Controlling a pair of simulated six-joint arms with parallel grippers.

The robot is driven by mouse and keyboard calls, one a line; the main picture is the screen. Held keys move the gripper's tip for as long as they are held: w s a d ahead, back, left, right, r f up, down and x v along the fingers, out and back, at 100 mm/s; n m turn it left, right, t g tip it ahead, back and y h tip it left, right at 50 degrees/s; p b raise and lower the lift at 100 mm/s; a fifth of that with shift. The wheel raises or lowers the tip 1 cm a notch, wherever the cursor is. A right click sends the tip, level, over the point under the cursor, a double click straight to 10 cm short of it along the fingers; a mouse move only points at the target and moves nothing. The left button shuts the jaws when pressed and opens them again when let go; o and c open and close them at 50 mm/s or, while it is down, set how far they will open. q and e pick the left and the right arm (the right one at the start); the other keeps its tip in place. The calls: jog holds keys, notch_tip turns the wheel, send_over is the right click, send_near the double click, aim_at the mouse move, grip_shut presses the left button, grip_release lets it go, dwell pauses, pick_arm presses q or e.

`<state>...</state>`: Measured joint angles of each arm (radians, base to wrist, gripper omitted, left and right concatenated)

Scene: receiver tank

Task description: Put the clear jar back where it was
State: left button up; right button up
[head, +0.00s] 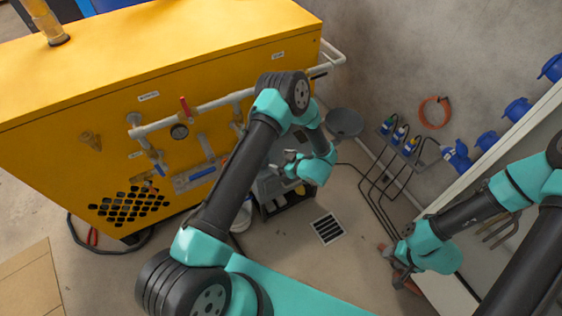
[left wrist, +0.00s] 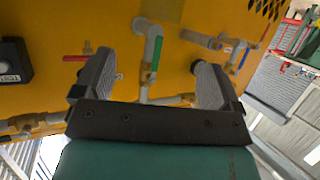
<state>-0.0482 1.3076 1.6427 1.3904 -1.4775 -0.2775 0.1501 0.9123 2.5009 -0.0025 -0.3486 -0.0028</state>
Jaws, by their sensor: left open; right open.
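I cannot pick out the clear jar with certainty. A see-through amber cylinder (head: 46,22) stands upright on top of the yellow cabinet (head: 170,55), at the far left. A small yellowish cup-like shape (head: 91,140) is on the cabinet's front. My left gripper (head: 283,163) is in front of the cabinet's right end, partly seen against dark gear. In the left wrist view its fingers (left wrist: 152,70) are spread with nothing between them, facing the pipes and valves. My right gripper (head: 388,252) is low at the right, open, with no held object visible.
A floor drain (head: 327,228) lies in the open floor. Black hoses and blue fittings (head: 457,155) are at the right wall. Cardboard (head: 30,283) lies lower left.

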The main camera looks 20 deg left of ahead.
pick_arm(q)
jog(key=s+d+r+m+g+h, duration=0.1)
jog(key=s+m+h, duration=0.5)
jog(key=s+h, duration=0.2)
jog(key=s+d+r+m+g+h, duration=0.1)
jog(key=s+d+m+h, duration=0.1)
jog(key=s+m+h, duration=0.5)
jog(key=s+h, duration=0.2)
jog(key=s, duration=0.4)
jog(key=shift+s+d+g, duration=0.2)
jog(key=shift+g, duration=0.1)
